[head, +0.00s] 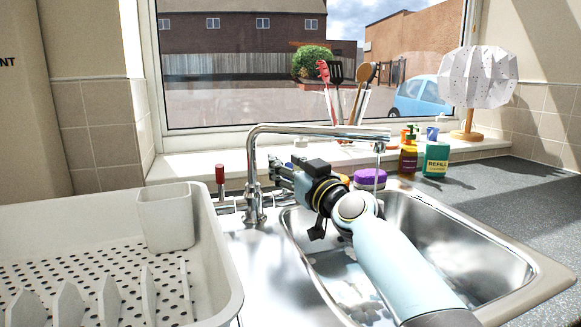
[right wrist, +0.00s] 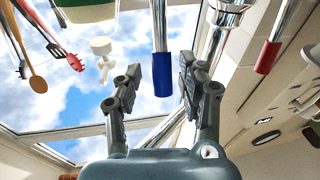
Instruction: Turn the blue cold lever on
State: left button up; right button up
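The chrome tap (head: 255,165) stands behind the sink, its spout reaching right over the basin. The red lever (head: 220,176) stands upright at its left; it also shows in the right wrist view (right wrist: 267,57). The blue lever (right wrist: 163,82) shows in the right wrist view, its blue end in line with the gap between my right fingertips; in the head view my gripper hides it. My right gripper (head: 281,172) is open beside the tap; its fingers also show in the right wrist view (right wrist: 162,84). I cannot tell whether a finger touches the lever. My left gripper is not in view.
A thin clear streak, like water, drops from the spout into the steel sink (head: 515,262). A white dish rack (head: 225,250) stands at left.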

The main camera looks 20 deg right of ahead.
jog(key=v, duration=1.2)
